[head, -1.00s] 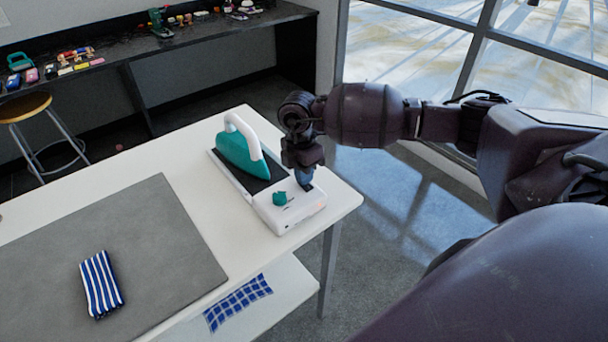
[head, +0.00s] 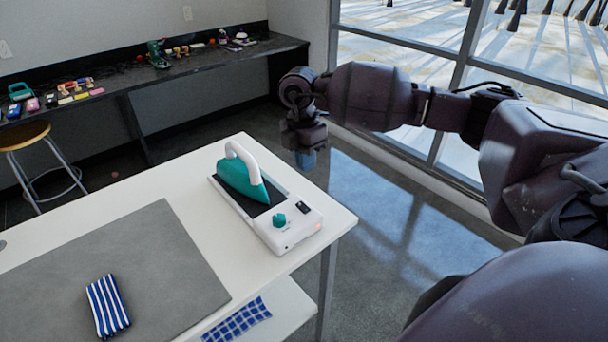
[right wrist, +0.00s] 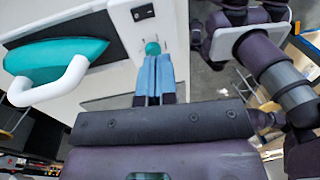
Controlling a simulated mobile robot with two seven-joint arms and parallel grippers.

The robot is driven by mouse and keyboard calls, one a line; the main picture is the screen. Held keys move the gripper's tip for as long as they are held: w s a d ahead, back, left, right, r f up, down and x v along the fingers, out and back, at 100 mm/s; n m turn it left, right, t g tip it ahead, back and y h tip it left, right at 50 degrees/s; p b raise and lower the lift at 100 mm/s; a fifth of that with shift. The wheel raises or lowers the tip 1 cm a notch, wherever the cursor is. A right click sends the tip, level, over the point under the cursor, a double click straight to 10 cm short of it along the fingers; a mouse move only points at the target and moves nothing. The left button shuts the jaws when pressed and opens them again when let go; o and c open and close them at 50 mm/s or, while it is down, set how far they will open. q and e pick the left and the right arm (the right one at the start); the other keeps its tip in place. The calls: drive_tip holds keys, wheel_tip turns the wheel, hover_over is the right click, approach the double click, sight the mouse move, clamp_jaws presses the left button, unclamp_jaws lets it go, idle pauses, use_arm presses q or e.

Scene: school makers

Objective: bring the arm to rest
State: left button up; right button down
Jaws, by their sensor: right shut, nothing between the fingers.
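My right arm reaches in from the right in the head view. Its gripper (head: 306,160) points down, with blue fingertips, and hangs beyond the table's far right edge, above the floor in the picture. In the right wrist view the two blue fingers (right wrist: 156,78) are together with nothing between them. The teal iron with a white handle (head: 241,175) stands on its white base (head: 285,238), apart from the gripper. The iron (right wrist: 60,62) and the base's teal knob (right wrist: 152,48) also show in the right wrist view. My left gripper is not in view.
The white table (head: 150,185) carries a grey mat (head: 130,260) with a folded blue-striped cloth (head: 108,306). A blue checked cloth (head: 238,320) lies on the lower shelf. A stool (head: 25,135) and a dark bench (head: 190,62) stand behind. Floor right of the table is clear.

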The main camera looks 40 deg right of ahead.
drive_tip(key=shift+s+r, duration=0.1)
drive_tip(key=shift+r, duration=0.6)
